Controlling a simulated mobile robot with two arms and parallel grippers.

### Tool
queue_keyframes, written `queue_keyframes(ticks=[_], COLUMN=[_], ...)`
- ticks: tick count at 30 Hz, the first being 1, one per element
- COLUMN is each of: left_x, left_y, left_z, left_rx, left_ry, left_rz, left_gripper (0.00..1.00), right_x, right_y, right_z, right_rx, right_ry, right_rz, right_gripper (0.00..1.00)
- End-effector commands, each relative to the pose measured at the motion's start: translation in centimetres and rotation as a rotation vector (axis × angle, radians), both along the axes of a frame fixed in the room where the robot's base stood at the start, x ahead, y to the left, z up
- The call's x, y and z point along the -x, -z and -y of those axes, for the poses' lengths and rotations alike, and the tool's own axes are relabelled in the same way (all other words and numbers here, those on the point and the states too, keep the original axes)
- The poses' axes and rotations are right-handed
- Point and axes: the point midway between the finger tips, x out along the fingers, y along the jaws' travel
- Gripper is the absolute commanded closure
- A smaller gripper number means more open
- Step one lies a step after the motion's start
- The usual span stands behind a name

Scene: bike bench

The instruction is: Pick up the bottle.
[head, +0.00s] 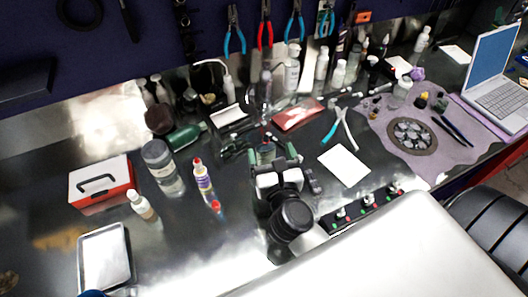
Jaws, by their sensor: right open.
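Several bottles stand on the dark bench, and I cannot tell which one the task means. A white bottle with a red cap (203,180) stands left of my right gripper (270,155). A small white-capped bottle (142,205) and a large grey-lidded clear jar (162,168) stand further left. A dark green bottle (187,136) lies on its side behind them. A tall white bottle (292,68) stands at the back. My right gripper is open, pointing away over the bench middle. A small clear container (266,153) shows between its fingers, partly hidden; contact is unclear.
A red and white box (101,184) and a metal tray (104,258) are at left. White paper (344,165), pliers (340,128) and a purple mat (435,165) with a sprocket (411,136) lie right. A laptop (495,75) stands far right. Tools hang behind.

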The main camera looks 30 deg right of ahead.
Motion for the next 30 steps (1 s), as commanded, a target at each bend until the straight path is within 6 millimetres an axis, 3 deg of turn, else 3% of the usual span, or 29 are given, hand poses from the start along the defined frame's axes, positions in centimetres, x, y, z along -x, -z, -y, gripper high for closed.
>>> queue_keyframes(ticks=[3, 9, 10, 19, 24, 30], left_x=[2.1, 3.6, 3.5, 0.8, 1.0, 1.6], left_y=[1.6, 2.8, 2.1, 1.0, 0.3, 0.2], left_z=[-0.3, -0.7, -0.7, -0.5, -0.5, -0.5], left_rx=[-0.005, -0.010, -0.011, -0.007, -0.006, -0.007], left_ry=[0.001, 0.001, 0.001, 0.000, 0.000, 0.000], left_rz=[-0.031, -0.055, -0.054, -0.011, -0.013, -0.024], left_gripper=[0.19, 0.19, 0.19, 0.19, 0.19, 0.19], right_x=[0.0, -0.1, -0.6, -3.2, -5.9, -7.3], right_y=[3.2, 6.5, 5.8, 5.6, 5.7, 5.9], right_z=[0.0, 0.0, 0.1, 0.9, 1.6, 2.0], right_rx=[0.003, 0.004, 0.004, 0.005, 0.004, 0.003], right_ry=[0.000, -0.002, -0.002, -0.002, -0.002, -0.002], right_rz=[-0.004, 0.000, 0.004, 0.004, 0.003, 0.001], right_gripper=[0.18, 0.18, 0.18, 0.18, 0.18, 0.18])
